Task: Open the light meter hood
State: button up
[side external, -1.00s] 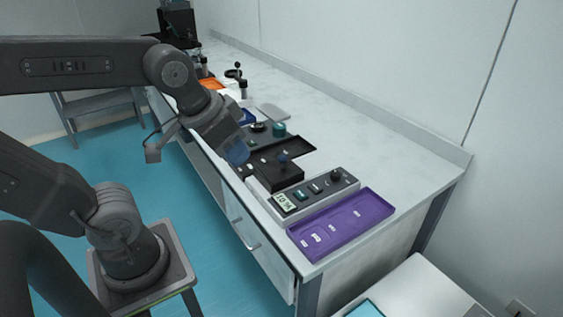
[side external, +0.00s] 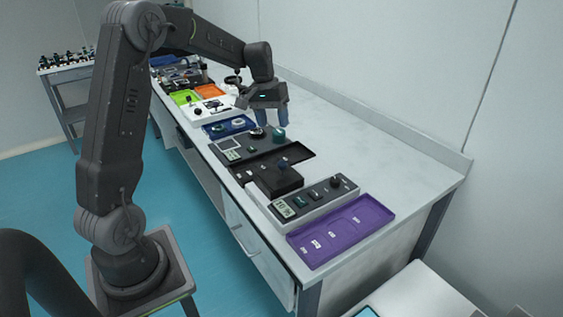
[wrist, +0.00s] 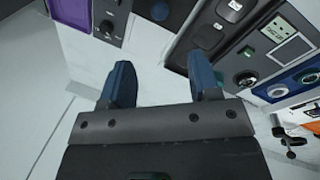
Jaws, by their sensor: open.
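I cannot tell for sure which instrument is the light meter, or which part is its hood. Behind the box is a dark instrument (side external: 256,147) with a display and a teal knob (side external: 279,133). My gripper (side external: 271,122) is open and empty, fingers down, over the counter near the teal knob. Its blue fingers (wrist: 162,64) are apart with nothing between them in the wrist view.
A purple tray (side external: 345,229) lies at the counter's near end. A blue tray (side external: 216,131), a white instrument (side external: 207,107) and orange and green trays stand farther back. The pale counter (side external: 365,160) is clear along the wall side.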

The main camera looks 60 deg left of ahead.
aim_at(282, 161)
jog(key=f, duration=0.4)
jog(key=w+d+f, duration=0.1)
jog(key=f, duration=0.4)
jog(key=d+f, duration=0.1)
jog(key=f, duration=0.3)
jog(key=shift+w+d+f, duration=0.1)
jog(key=shift+w+f, duration=0.05)
jog(key=shift+w, duration=0.05)
grip_shut()
